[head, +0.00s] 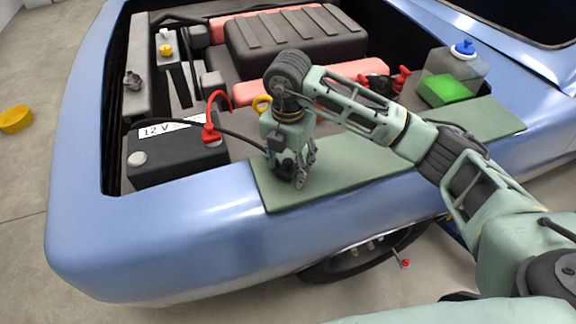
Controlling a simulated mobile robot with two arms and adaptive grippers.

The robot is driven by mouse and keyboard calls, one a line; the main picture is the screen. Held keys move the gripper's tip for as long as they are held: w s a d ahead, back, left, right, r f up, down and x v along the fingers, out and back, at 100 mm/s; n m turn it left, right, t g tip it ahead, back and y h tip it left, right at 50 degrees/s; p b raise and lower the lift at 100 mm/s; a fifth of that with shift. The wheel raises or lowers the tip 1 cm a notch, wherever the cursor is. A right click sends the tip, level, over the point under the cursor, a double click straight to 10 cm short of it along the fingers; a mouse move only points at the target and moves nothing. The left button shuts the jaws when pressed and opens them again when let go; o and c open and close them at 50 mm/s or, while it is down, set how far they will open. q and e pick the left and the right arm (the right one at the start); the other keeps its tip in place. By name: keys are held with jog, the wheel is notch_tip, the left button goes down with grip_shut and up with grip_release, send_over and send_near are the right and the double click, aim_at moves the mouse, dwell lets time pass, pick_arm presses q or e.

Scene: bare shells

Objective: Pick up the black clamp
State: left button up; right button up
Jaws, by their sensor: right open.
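My right gripper (300,180) points down over the green mat (400,160) on the car's front edge. It is open, and its fingertips are at or just above the mat. I cannot clearly make out the black clamp; the gripper may hide it. A black cable runs from the battery's left side, over the battery, to behind the gripper. A red clamp (211,134) with a red cable sits on the right end of the 12 V battery (175,165). My left gripper is not in view.
The blue car's (160,240) engine bay is open, with a dark ribbed engine cover (290,40). Small red-handled parts (400,80) lie behind my arm. The mat's right part is clear.

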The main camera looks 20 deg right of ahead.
jog(key=c, duration=1.2)
jog(key=shift+c, duration=0.2)
